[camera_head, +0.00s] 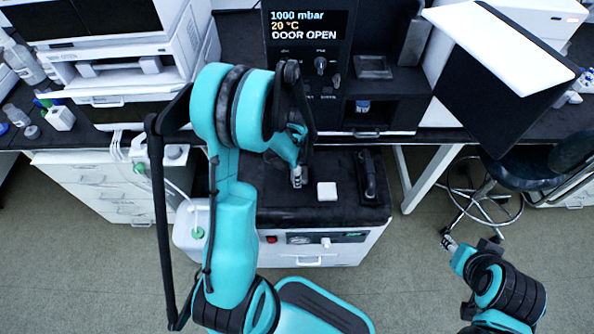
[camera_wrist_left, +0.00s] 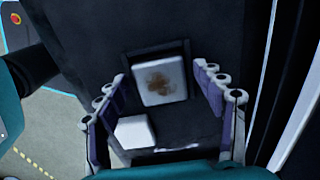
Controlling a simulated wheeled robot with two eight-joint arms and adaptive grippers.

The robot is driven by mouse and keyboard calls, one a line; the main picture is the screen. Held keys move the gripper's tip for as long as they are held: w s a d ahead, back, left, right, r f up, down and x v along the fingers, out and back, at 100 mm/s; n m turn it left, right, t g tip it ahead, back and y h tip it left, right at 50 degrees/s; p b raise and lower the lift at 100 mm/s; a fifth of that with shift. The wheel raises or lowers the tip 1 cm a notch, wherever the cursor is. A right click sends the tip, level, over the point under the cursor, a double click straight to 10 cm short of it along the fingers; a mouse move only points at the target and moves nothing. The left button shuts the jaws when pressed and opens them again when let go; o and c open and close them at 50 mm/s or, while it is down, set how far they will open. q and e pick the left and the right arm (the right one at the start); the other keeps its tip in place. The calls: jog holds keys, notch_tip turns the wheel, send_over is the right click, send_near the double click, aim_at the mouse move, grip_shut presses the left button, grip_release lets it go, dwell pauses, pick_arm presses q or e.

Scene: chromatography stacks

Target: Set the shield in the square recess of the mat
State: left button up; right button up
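My left gripper (camera_head: 298,177) is low over the black top of the cabinet in the middle of the head view. In the left wrist view its fingers (camera_wrist_left: 166,87) stand wide apart, with nothing visibly clamped. Ahead of them is a pale square with a brown stain (camera_wrist_left: 160,82), bordered by a dark square frame. A plain white block (camera_wrist_left: 135,132) lies nearer, close to the left finger. A white block (camera_head: 327,191) also shows in the head view, right of the gripper. I cannot tell which piece is the shield. My right gripper (camera_head: 448,241) is over the floor, too small to read.
A black handle-like bar (camera_head: 370,178) stands at the right of the cabinet top. Behind is an instrument (camera_head: 305,60) reading DOOR OPEN. A stool (camera_head: 520,170) is at the right, and a white container (camera_head: 193,235) with tubing is at the left. The floor in front is open.

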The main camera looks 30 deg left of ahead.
pick_arm(q)
notch_tip(320, 180, up, 11)
jog(key=p, duration=0.5)
jog(key=s+d+r+n+t, duration=0.3)
jog(key=s+d+r+n, duration=0.2)
jog(key=r, duration=0.2)
jog(key=s+d+r+n+t, duration=0.4)
jog(key=s+d+r+n, duration=0.1)
jog(key=r, duration=0.3)
jog(key=shift+s+d+n, duration=0.35)
jog(key=shift+d+n, duration=0.25)
jog(key=shift+n, duration=0.2)
